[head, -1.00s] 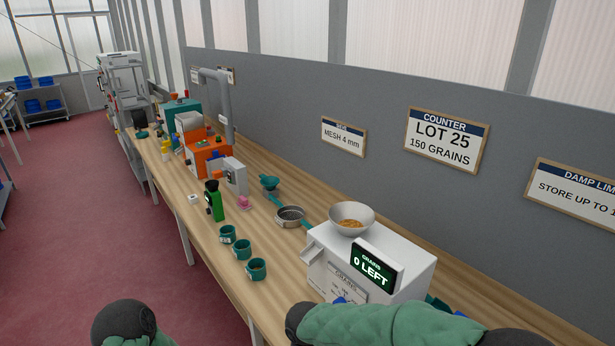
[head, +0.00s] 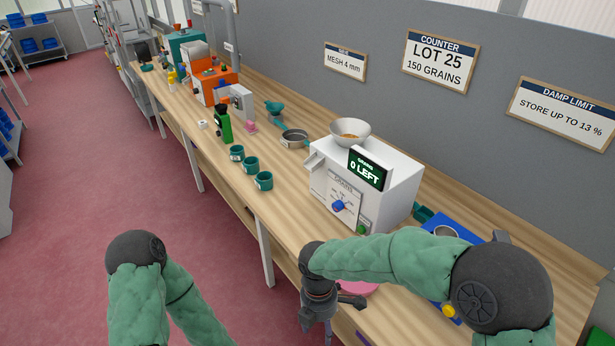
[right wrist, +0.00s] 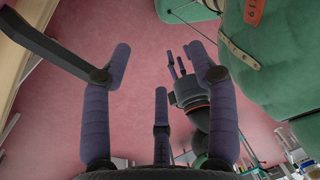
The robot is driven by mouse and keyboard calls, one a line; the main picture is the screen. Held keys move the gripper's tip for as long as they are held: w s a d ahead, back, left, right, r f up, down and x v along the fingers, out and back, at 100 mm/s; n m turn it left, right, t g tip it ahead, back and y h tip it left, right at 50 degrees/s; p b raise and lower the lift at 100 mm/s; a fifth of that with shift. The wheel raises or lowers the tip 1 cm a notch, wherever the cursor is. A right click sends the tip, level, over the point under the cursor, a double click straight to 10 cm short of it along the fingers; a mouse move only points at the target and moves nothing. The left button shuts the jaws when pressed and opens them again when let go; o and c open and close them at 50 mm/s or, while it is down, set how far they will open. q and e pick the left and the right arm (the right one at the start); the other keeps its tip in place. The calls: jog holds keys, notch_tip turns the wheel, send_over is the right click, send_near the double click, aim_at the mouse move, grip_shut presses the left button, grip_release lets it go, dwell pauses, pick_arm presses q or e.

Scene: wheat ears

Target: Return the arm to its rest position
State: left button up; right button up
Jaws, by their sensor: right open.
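My right arm (head: 390,258) comes in from the right in the head view, bent in front of the counter machine. My right gripper (head: 330,312) hangs at its end beside the table's front edge. In the right wrist view its fingers (right wrist: 159,62) are spread with nothing between them, over red floor. My left arm (head: 138,280) is at the lower left in the head view, and its gripper is outside that view. A second dark gripper, my left one (right wrist: 183,78), shows small in the right wrist view; whether it is open is unclear.
The white counter machine (head: 392,203) reading "0 LEFT" stands on the wooden table (head: 285,222), with a bowl (head: 350,133) on top. A blue device (head: 462,245) and a partly hidden pink item (head: 358,287) lie near the right arm. Green cups (head: 263,181) stand left. The red floor (head: 90,205) is clear.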

jog(key=s+d+f+m+y+b, duration=0.1)
jog(key=s+d+f+m+b, duration=0.1)
jog(key=f+m, duration=0.6)
jog(key=s+d+f+m+t+y+b, duration=0.1)
jog(key=s+d+f+m+y+b, duration=0.1)
jog(key=f+m, duration=0.6)
jog(key=s+d+f+m+t+y+b, duration=0.1)
jog(key=s+f+m, duration=0.3)
jog(key=f+m, duration=0.5)
notch_tip(320, 180, down, 4)
jog(key=shift+s+d+f+y+b, duration=0.15)
jog(key=shift+s+d+y+b, duration=0.15)
jog(key=shift+d+b, duration=0.4)
